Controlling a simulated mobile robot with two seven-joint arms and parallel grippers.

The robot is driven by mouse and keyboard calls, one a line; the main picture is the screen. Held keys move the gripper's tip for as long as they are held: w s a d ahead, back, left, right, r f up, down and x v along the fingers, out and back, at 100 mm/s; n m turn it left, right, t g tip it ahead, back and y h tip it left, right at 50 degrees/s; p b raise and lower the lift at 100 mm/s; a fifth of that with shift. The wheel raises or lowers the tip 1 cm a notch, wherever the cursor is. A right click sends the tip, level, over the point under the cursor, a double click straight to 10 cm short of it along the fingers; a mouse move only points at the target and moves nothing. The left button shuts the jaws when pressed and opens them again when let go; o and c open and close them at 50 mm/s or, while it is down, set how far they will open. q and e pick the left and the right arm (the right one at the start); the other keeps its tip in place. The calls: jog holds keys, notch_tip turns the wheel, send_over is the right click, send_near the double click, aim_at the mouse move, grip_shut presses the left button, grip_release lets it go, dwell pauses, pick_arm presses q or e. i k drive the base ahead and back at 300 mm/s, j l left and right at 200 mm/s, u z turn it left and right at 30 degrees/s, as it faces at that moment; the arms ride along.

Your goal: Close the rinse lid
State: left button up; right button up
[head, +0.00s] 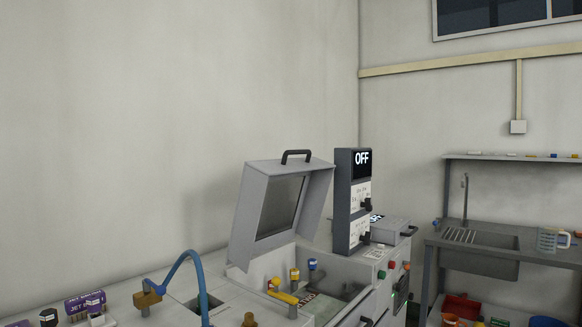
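The rinse lid (278,210) is a light grey box-like cover with a dark window panel and a black handle (297,154) on its upper edge. It stands raised and tilted over the rear of a grey machine. Neither of my grippers is in this head view.
A control post (352,200) reading "OFF" stands right beside the lid. A blue hose (192,262) arches over the bench at front left, near small boxes (84,303). A sink bench (490,245) stands at right, with colored bins below. The wall behind the lid is bare.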

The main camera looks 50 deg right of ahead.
aim_at(318, 173)
jog(key=z, duration=1.55)
jog(key=i+l+u, duration=0.1)
jog(key=u, duration=0.9)
jog(key=l+u, duration=0.4)
jog(key=i+l+u, duration=0.1)
jog(key=l+u, duration=0.35)
jog(key=k+l+u, duration=0.1)
jog(key=l+u, duration=0.25)
jog(key=l, duration=0.4)
